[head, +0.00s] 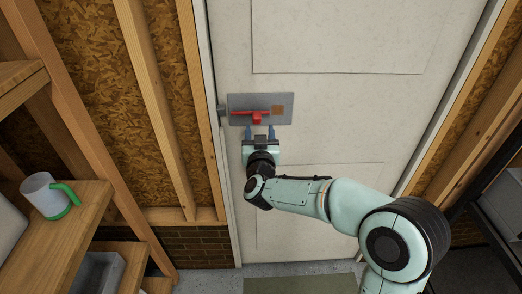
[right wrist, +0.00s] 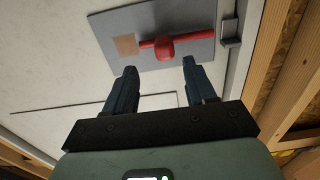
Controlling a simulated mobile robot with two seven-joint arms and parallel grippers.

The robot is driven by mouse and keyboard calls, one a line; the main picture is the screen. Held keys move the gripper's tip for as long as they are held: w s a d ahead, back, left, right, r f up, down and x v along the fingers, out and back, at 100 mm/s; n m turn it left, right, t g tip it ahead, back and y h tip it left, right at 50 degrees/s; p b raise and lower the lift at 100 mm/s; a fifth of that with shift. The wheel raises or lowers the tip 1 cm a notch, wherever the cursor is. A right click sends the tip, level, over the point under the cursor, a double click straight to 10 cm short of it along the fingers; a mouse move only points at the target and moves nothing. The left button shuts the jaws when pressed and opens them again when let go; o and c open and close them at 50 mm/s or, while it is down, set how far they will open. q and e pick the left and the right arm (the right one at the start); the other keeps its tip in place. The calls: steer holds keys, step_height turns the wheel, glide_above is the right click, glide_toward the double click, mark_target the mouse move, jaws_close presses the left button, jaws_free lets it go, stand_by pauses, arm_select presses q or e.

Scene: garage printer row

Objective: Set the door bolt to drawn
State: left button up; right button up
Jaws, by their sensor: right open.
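The door bolt is a red rod with a red knob (head: 257,118) on a grey plate (head: 285,100) on the white door (head: 330,120). In the head view the rod runs level, reaching left from the knob toward a small grey keeper (head: 222,113) on the frame. A tan patch (head: 278,111) sits on the plate right of the knob. My right gripper (head: 258,130) is open just below the knob. In the right wrist view the knob (right wrist: 165,47) lies beyond and between the two fingertips (right wrist: 160,68), with no contact visible. My left gripper is not in view.
Wooden studs (head: 152,80) and chipboard walls flank the door. A wooden shelf (head: 75,235) at the lower left bears a white mug (head: 43,193) with a green handle. A green mat (head: 300,284) lies on the floor at the door's foot. The door face around the plate is clear.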

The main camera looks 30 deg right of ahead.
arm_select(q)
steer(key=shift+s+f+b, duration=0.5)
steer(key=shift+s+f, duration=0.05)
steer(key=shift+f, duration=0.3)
arm_select(e)
steer(key=v, duration=0.7)
steer(key=shift+s, duration=0.25)
